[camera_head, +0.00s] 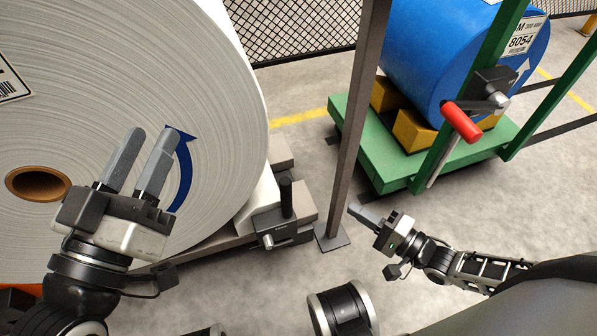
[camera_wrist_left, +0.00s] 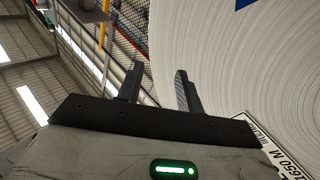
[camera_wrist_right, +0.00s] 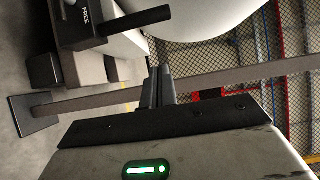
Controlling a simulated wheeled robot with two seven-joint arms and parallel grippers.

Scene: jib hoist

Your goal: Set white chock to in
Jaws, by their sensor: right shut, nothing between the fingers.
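The white chock (camera_head: 258,201) is a pale wedge against the lower right side of the big white paper roll (camera_head: 215,90). A dark block with an upright black handle (camera_head: 286,196) sits beside it on the stand. In the right wrist view the handle (camera_wrist_right: 140,20) and the block (camera_wrist_right: 80,22), marked with a word like "FREE", show at the upper left. My left gripper (camera_head: 153,133) is open and empty in front of the roll's face. My right gripper (camera_head: 354,208) is shut and empty, right of the handle and apart from it, beyond the post.
A grey post (camera_head: 357,120) on a floor plate (camera_head: 331,237) stands between the handle and my right gripper.

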